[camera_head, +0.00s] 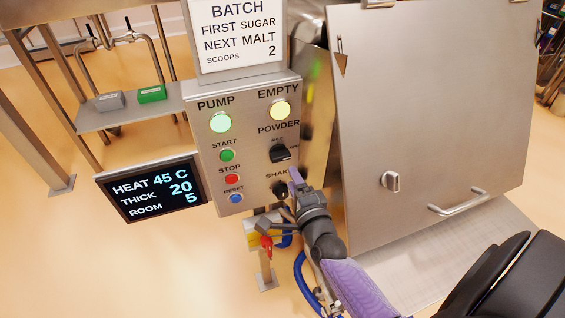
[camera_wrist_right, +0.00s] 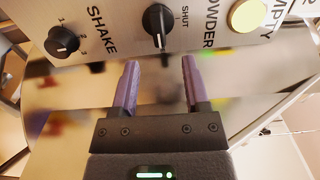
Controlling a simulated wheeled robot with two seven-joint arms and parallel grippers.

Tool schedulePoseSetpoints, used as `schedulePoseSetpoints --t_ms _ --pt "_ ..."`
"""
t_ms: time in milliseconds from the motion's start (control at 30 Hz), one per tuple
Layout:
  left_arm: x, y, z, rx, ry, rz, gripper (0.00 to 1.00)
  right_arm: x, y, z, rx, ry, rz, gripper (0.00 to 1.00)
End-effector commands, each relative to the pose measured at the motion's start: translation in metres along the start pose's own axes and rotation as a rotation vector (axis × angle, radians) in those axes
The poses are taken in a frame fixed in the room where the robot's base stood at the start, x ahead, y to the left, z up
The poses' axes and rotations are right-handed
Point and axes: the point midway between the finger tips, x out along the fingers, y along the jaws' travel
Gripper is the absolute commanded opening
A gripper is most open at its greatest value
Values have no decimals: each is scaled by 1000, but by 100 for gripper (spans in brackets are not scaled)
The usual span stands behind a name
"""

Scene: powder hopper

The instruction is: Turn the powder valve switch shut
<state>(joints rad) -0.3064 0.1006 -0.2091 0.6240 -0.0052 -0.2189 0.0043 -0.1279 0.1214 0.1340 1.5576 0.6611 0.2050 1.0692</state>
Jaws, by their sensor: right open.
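The powder valve switch (camera_head: 281,153) is a black knob below the word POWDER on the grey control panel. In the right wrist view the same black powder knob (camera_wrist_right: 158,26) shows with a white pointer line and the word SHUT beside it. My right gripper (camera_head: 294,180) is in front of the panel, just below the powder knob and near the SHAKE knob (camera_head: 280,189). In the right wrist view my right gripper (camera_wrist_right: 160,72) is open and empty, its two purple fingers apart and short of the powder knob. My left gripper is not in view.
The panel also carries a lit PUMP lamp (camera_head: 220,122), a lit EMPTY lamp (camera_head: 280,110), and green, red and blue buttons. A display screen (camera_head: 153,189) stands at left. A large steel hopper door (camera_head: 430,110) with a handle fills the right.

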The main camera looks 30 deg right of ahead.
Motion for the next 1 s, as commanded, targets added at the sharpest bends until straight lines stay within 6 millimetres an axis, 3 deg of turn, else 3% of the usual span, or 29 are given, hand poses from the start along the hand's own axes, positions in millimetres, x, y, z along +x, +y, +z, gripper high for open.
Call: schedulePoseSetpoints --t_ms 100,300,667,933,1000 --pt "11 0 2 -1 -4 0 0 32 3 0 -2 1 -2 59" --pt "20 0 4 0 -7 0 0 63 4 0 -4 0 3 59" --pt "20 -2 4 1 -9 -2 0 71 2 0 -6 -1 4 59" --pt "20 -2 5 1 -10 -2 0 70 2 0 -6 -2 5 2" --pt "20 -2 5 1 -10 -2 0 70 2 0 -6 -2 5 0"
